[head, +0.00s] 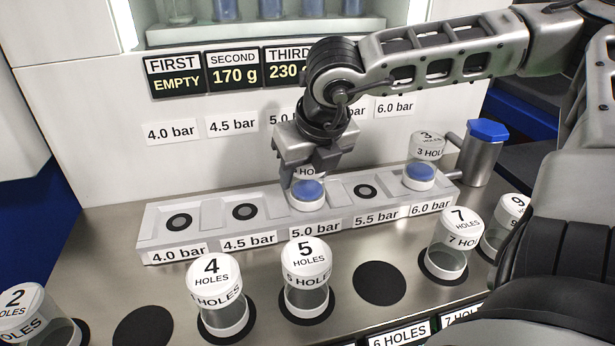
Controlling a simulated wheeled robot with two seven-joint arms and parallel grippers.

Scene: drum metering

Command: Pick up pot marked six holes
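My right gripper (307,178) points down at the 5.0 bar seat of the grey rack (220,235). Its fingers are around the top of a clear pot (308,197) with blue contents in that seat. The gripper hides most of this pot's lid; part of "HOLES" shows but its number does not. I cannot tell whether the fingers touch it. On the counter, the round dark spot (380,283) behind the "6 HOLES" label (399,335) is bare. No readable six marking shows on any pot. My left gripper is out of view.
Pots marked 2 (30,318), 4 (220,300), 5 (306,280), 7 (449,245) and 9 (500,232) stand along the front. A pot marked 3 (422,165) sits at 6.0 bar. A blue-topped metal cylinder (482,155) stands beside the rack.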

